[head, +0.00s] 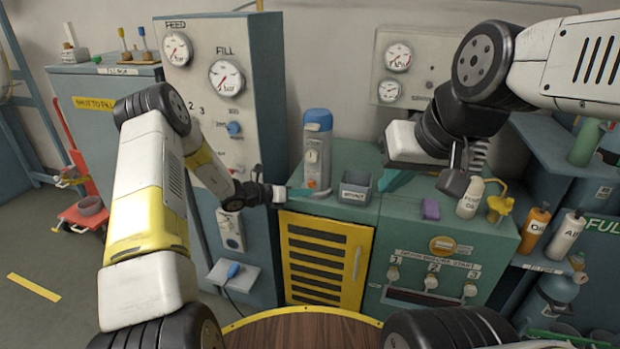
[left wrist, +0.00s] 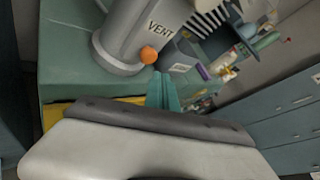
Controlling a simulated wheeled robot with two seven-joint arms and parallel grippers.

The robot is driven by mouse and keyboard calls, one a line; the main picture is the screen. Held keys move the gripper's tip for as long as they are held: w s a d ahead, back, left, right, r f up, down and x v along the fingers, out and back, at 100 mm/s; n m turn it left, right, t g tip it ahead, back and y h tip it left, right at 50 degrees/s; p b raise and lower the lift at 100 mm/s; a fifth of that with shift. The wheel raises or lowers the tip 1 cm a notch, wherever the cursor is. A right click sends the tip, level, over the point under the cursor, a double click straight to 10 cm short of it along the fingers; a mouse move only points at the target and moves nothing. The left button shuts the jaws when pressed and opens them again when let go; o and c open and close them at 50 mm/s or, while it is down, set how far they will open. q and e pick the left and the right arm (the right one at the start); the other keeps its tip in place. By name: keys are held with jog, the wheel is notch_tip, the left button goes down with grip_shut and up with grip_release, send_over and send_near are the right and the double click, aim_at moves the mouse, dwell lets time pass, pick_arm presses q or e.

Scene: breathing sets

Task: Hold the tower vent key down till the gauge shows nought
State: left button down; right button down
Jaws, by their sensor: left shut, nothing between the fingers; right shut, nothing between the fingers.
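The grey tower with a blue top (head: 318,122) stands upright on the green bench. Its small gauge (head: 313,156) faces me; the needle is too small to read. In the left wrist view the tower's grey body (left wrist: 130,30) bears the word VENT, with the round orange vent key (left wrist: 148,55) below it. My left gripper (head: 302,192) is shut and empty beside the tower's foot. Its teal fingers (left wrist: 165,92) are close to the orange key; I cannot tell whether they touch.
A grey open bin (head: 355,188) stands right of the tower. A purple block (head: 431,209), a white bottle (head: 470,198) and a yellow fitting (head: 499,206) stand further right. The FEED and FILL gauge cabinet (head: 215,130) rises on the left.

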pick_arm(q)
jog(key=s, duration=0.2)
jog(key=s+a, duration=0.1)
jog(key=s, duration=0.1)
jog(key=shift+a, duration=0.15)
jog(key=s+r+m+g+y, duration=0.1)
jog(key=s+r+m+g, duration=0.2)
jog(key=s+r+m, duration=0.6)
jog(key=s+r+m+g+y, duration=0.2)
jog(key=s+r+m, duration=0.45)
jog(key=r, duration=0.45)
jog(key=s+a+r+m+t+y, duration=0.2)
jog(key=s+a+m, duration=0.4)
jog(key=s, duration=0.3)
jog(key=s+a+r+m+t+y, duration=0.2)
jog(key=s+a+r+m+y, duration=0.3)
jog(key=s+a+r+m, duration=0.1)
jog(key=s+r+m, duration=0.1)
jog(key=s+m, duration=0.1)
jog(key=s, duration=0.1)
jog(key=shift+s+a+r+y, duration=0.2)
jog(key=shift+s+a+y, duration=0.1)
jog(key=shift+s+a, duration=0.1)
